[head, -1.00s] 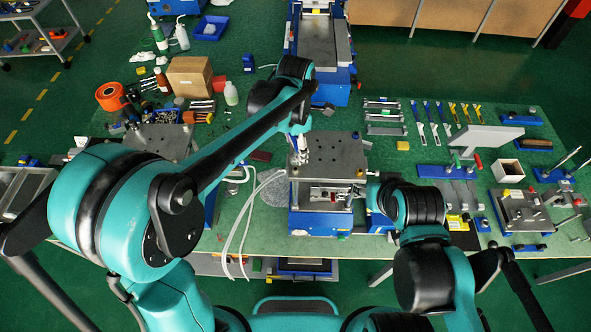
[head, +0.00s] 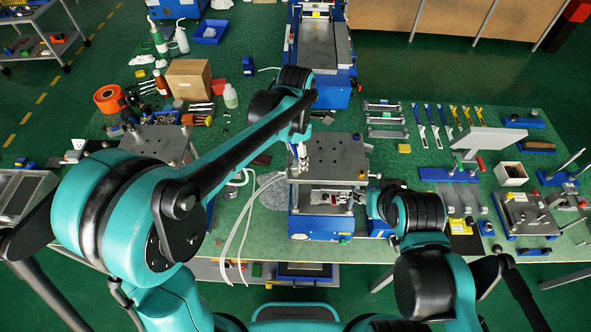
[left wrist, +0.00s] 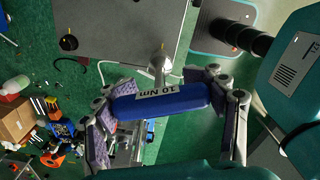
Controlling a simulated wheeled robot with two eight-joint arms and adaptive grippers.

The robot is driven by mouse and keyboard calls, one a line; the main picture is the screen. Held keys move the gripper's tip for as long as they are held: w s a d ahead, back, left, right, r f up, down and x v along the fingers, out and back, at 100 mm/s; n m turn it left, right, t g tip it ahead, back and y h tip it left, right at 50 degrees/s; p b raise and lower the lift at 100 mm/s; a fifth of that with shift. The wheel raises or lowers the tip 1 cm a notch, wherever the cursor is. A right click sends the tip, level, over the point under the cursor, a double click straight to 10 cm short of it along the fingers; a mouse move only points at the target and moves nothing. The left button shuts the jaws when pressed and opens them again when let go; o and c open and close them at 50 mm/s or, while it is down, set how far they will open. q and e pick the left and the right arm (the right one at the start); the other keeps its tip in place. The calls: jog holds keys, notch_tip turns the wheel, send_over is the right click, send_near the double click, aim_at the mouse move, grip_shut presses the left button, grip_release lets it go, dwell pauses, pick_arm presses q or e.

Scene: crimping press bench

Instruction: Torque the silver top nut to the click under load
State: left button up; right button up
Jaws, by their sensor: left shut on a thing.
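The torque tool has a blue handle marked "10 Nm" (left wrist: 178,99) and a bright metal shaft (left wrist: 160,66) in the left wrist view. My left gripper (left wrist: 160,103) is shut around the handle, one finger on each side. The shaft reaches the grey top plate of the press (left wrist: 120,28). In the head view the press top plate (head: 343,158) is at the centre, with my left gripper (head: 299,152) over its left part. The silver top nut cannot be made out; the tool seems to cover it. My right gripper (head: 368,200) is at the press's right side, its fingers unclear.
White hoses (head: 246,215) hang left of the press. A cardboard box (head: 190,79) and bottles stand at the back left. A fixture with a grey plate (head: 486,138) and a small white bin (head: 510,173) are to the right. Bare green bench shows left of the press.

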pick_arm(q)
jog(key=shift+f+b, duration=0.85)
jog(key=shift+f, duration=0.3)
jog(key=m, duration=0.3)
jog(key=shift+b, duration=0.35)
jog(key=m, duration=0.4)
jog(key=shift+n+b, duration=0.4)
jog(key=shift+n, duration=0.7)
jog(key=shift+r, duration=0.15)
